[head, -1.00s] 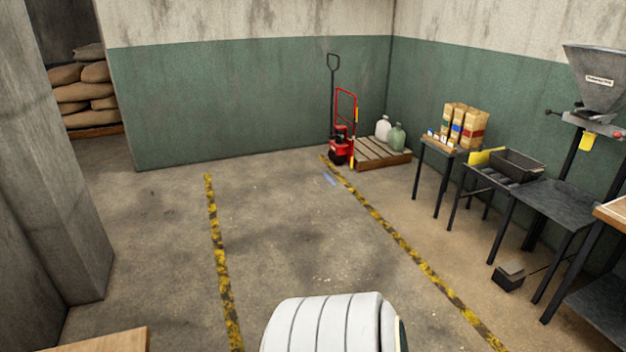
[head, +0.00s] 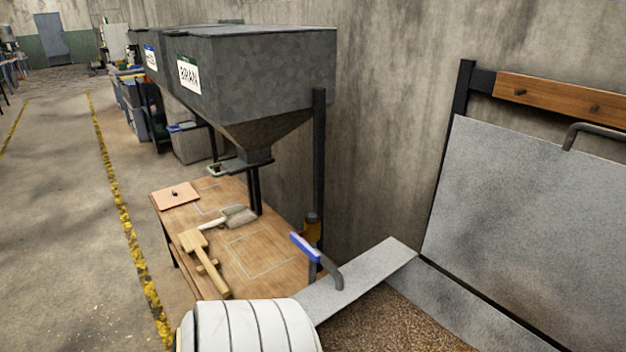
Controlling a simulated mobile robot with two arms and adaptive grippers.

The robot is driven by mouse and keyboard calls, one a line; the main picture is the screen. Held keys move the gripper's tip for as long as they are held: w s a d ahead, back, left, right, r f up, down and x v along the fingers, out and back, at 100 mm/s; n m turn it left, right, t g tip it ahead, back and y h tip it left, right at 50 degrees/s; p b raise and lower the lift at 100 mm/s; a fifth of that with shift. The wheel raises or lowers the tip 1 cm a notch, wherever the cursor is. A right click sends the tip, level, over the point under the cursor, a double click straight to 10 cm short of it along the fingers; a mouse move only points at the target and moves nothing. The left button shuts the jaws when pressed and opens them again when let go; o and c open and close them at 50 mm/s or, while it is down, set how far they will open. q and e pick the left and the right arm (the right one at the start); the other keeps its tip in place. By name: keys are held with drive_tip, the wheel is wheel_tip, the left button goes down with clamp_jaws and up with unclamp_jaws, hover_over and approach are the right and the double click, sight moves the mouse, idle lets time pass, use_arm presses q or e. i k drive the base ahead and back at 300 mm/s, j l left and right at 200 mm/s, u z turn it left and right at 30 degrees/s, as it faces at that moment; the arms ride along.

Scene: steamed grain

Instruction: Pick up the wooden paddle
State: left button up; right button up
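A pale wooden tool (head: 209,264) with a broad end and a long handle lies on the wooden table (head: 245,248) in the head view; it may be the wooden paddle, but its shape is not clear enough to be sure. A short crosspiece lies across or under its handle. A grey metal scoop with a light handle (head: 238,216) lies just behind it. Neither of my grippers shows in the head view, so I cannot tell how they stand. A white ribbed part of mine covers the bottom left and comes close to the tool's near end.
A grey hopper marked BRAN (head: 262,80) hangs over the table's far side. A metal bin of brown grain (head: 385,325) with a raised lid (head: 530,225) stands at right. A small board (head: 175,195) lies on the table. Open floor with a yellow-black line (head: 122,215) is at left.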

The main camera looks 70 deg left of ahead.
sight(192, 240)
drive_tip(key=u, duration=3.1)
drive_tip(key=i+j, duration=0.4)
drive_tip(key=i, duration=0.15)
drive_tip(key=i+j, duration=0.4)
drive_tip(key=i, duration=0.2)
drive_tip(key=i+j, duration=0.4)
drive_tip(key=i, duration=0.15)
drive_tip(key=i+j+z, duration=0.25)
drive_tip(key=z, duration=0.2)
drive_tip(key=i+j+z, duration=0.25)
drive_tip(key=z, duration=0.2)
drive_tip(key=i+j+z, duration=0.15)
drive_tip(key=j+z, duration=0.35)
drive_tip(key=l, duration=0.1)
